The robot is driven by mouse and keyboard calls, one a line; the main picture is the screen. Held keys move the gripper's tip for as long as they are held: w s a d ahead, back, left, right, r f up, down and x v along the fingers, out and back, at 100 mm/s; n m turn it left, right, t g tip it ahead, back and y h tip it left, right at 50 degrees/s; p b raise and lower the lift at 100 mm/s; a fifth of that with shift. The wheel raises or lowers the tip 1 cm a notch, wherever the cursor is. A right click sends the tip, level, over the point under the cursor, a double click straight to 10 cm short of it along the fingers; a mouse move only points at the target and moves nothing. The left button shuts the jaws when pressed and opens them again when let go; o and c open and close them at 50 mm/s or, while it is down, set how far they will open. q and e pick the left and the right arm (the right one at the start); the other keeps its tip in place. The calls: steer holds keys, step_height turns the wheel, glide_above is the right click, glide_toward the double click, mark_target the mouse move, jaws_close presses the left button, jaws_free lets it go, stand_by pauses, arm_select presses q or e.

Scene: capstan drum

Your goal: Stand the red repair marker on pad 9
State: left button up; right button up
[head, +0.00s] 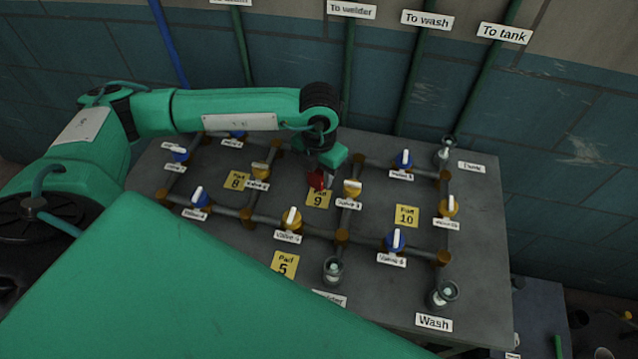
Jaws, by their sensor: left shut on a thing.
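The red repair marker (317,179) is at the upper edge of pad 9 (318,201), a yellow label on the grey table. My left gripper (324,168) reaches down over pad 9 from the left arm and is shut on the marker. The marker covers the top part of the pad. I cannot tell whether its base touches the pad. My right gripper is not in view.
A blue-and-yellow-valved pipe grid covers the table (480,290). A yellow valve (352,189) stands close right of pad 9. Pad 8 (236,181), pad 10 (407,216) and pad 5 (284,265) are bare. A tiled wall rises behind.

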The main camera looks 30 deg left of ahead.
mark_target(319, 198)
arm_select(q)
steer(key=shift+f, duration=0.85)
step_height(319, 198, down, 4)
steer(key=shift+p, duration=0.55)
steer(key=shift+f, duration=0.2)
steer(key=shift+f, duration=0.1)
steer(key=shift+f+b, duration=0.15)
steer(key=shift+b, duration=0.15)
steer(key=o, duration=1)
steer(key=shift+r, duration=0.2)
